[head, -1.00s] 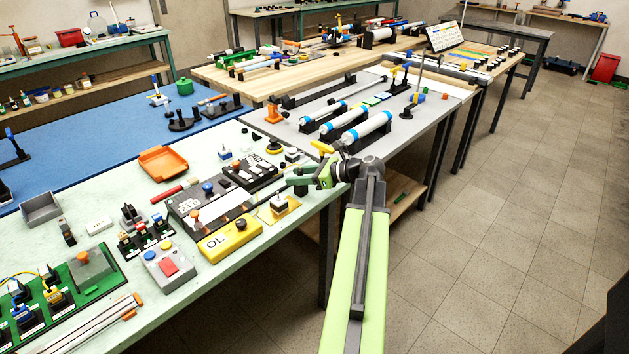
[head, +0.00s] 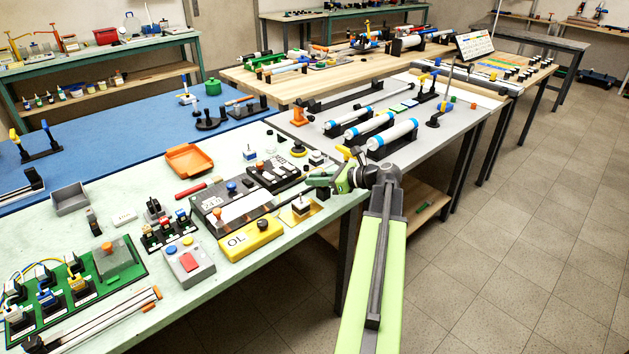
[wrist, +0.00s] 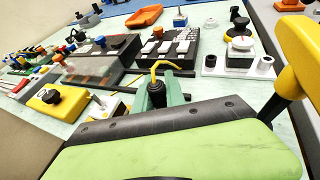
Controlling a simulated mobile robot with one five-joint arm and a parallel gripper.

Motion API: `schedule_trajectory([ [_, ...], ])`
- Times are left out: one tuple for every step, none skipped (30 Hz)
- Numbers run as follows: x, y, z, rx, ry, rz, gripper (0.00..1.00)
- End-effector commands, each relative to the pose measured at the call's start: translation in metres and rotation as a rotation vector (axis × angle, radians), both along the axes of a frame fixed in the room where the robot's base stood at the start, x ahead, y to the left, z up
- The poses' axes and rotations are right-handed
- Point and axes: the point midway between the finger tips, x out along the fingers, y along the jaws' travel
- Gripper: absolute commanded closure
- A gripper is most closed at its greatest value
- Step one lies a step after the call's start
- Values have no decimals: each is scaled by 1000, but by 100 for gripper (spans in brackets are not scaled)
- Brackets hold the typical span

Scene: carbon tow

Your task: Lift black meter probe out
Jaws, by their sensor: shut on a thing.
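My gripper (head: 312,186) has green jaws and is over the right edge of the pale green bench. In the wrist view the jaws (wrist: 157,97) are shut on a black handle-like piece, which I take for the black meter probe (wrist: 157,93). A bent yellow piece rises from its top. In the head view a thin dark rod (head: 277,207) reaches left from the jaws, over the space between the grey box and the yellow OL box. Whether its tip touches anything cannot be told. My gripper hides part of the probe.
The yellow OL box (head: 250,238) and a yellow-based block (head: 299,211) stand just below the rod. A grey box with a clear front (head: 226,201) and a black switch panel (head: 272,174) lie behind. An orange tray (head: 189,159) is farther back. Floor at right is clear.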

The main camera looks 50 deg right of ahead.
Motion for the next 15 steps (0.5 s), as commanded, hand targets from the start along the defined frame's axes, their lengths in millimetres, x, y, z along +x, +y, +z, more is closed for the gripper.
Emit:
schedule_trajectory([
  [0, 0, 0, 0, 0, 0, 100],
  [0, 0, 1, 0, 0, 0, 100],
  [0, 0, 2, 0, 0, 0, 100],
  [0, 0, 3, 0, 0, 0, 100],
  [0, 0, 5, 0, 0, 0, 100],
  [0, 0, 8, 0, 0, 0, 100],
  [0, 0, 10, 0, 0, 0, 100],
  [0, 0, 13, 0, 0, 0, 100],
  [0, 0, 16, 0, 0, 0, 100],
  [0, 0, 18, 0, 0, 0, 100],
  [0, 0, 20, 0, 0, 0, 100],
  [0, 0, 23, 0, 0, 0, 100],
  [0, 0, 25, 0, 0, 0, 100],
  [0, 0, 27, 0, 0, 0, 100],
  [0, 0, 30, 0, 0, 0, 100],
])
